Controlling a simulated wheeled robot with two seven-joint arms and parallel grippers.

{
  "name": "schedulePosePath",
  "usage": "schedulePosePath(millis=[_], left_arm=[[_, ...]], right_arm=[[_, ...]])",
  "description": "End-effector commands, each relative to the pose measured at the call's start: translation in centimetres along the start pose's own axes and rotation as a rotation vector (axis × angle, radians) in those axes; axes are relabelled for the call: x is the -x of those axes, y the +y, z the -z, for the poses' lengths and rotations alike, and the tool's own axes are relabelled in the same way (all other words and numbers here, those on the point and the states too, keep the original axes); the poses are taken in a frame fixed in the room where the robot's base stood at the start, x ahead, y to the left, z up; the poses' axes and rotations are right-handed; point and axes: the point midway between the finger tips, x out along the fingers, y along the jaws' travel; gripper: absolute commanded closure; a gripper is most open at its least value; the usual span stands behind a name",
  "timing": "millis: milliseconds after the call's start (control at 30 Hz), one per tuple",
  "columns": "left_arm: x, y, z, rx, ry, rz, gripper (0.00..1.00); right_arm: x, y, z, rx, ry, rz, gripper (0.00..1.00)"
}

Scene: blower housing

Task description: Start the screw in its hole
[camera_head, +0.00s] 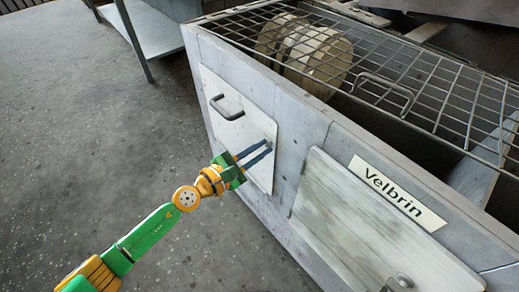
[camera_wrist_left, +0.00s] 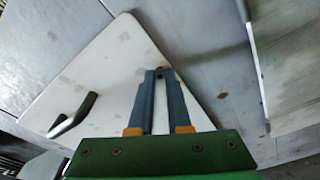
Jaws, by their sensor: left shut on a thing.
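My left gripper (camera_head: 267,147) reaches in from the left, with its two blue fingers pointing at the lower right part of a pale cover panel (camera_head: 247,122). In the left wrist view the fingertips (camera_wrist_left: 160,72) nearly meet, shut on a small dark screw (camera_wrist_left: 160,74), of which only a little shows. The tips are over the panel face (camera_wrist_left: 105,70), close to its right edge. The screw hole is hidden by the fingers, so I cannot tell whether the screw touches it. My right gripper is not in view.
The panel lies against the grey housing wall (camera_head: 293,128) and has a dark handle (camera_head: 226,107). A second panel (camera_head: 355,225) and a "Velbrin" label (camera_head: 398,193) are to the right. A wire grid (camera_head: 420,85) covers the housing top.

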Motion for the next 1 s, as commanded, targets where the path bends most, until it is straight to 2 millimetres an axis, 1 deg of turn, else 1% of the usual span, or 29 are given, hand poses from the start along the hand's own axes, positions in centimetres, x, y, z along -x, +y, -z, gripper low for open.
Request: schedulePosePath(millis=[233,267,300,367,400,600,633,667,700,733,1000], left_arm=[[-0.29,0.00,-0.01,0.000,0.001,0.000,1.00],[-0.29,0.01,-0.01,0.000,0.001,0.000,0.81],[-0.29,0.01,-0.02,0.000,0.000,0.000,0.71],[-0.28,0.01,-0.02,0.000,0.000,0.000,0.54],[-0.28,0.00,-0.02,0.000,0.000,0.000,0.49],[-0.28,-0.01,-0.01,0.000,0.001,0.000,0.49],[-0.28,-0.01,0.00,0.000,0.001,0.000,0.44],[-0.28,-0.01,0.00,0.000,0.001,0.000,0.36],[-0.27,-0.01,0.00,0.000,0.001,0.000,0.25],[-0.27,-0.01,0.00,0.000,0.001,0.000,0.19],[-0.23,-0.02,0.02,0.000,0.001,0.000,0.19]], right_arm=[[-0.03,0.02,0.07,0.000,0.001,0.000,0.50],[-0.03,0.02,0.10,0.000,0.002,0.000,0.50],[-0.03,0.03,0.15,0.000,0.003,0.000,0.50],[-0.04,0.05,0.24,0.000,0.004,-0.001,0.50],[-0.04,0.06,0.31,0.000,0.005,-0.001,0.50],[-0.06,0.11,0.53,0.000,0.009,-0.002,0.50],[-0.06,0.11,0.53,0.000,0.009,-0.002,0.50],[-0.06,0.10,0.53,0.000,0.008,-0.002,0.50],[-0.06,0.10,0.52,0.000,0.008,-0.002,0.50],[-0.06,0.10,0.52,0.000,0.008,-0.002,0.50],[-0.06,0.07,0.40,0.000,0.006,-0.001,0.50]])
